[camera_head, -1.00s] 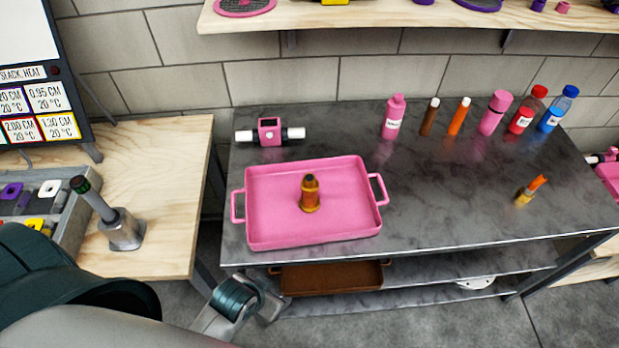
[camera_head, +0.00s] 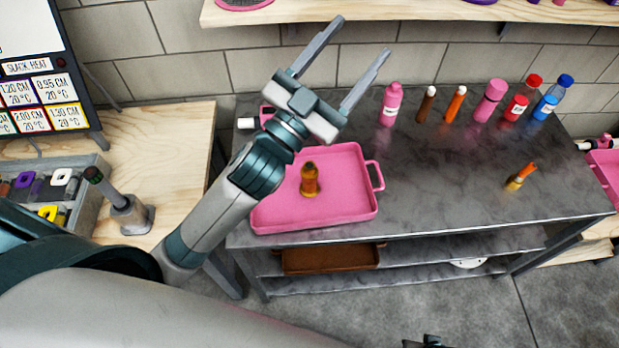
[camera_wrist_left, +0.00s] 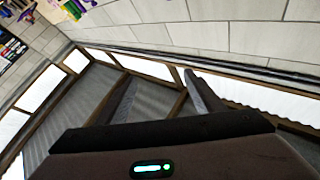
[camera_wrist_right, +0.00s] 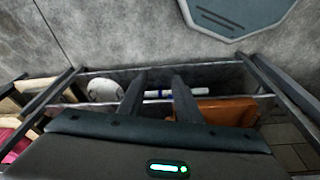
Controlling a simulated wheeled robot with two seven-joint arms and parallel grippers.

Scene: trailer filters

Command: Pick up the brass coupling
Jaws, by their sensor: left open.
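A brass-coloured coupling (camera_head: 310,180) stands upright in the pink tray (camera_head: 372,200) on the dark metal table. My left gripper (camera_head: 357,45) is open and empty, raised above the tray's back side with its fingers pointing up and away toward the wall. In the left wrist view its two fingers (camera_wrist_left: 160,78) are apart with nothing between them, and the coupling does not show. My right gripper (camera_wrist_right: 159,78) shows in the right wrist view with its fingers apart and empty, facing the table's lower shelves. My left arm hides the tray's left edge.
Several bottles, including a pink one (camera_head: 389,104), line the table's back. A small brass and orange piece (camera_head: 521,177) lies at the right. A wall shelf (camera_head: 420,12) hangs near my left gripper.

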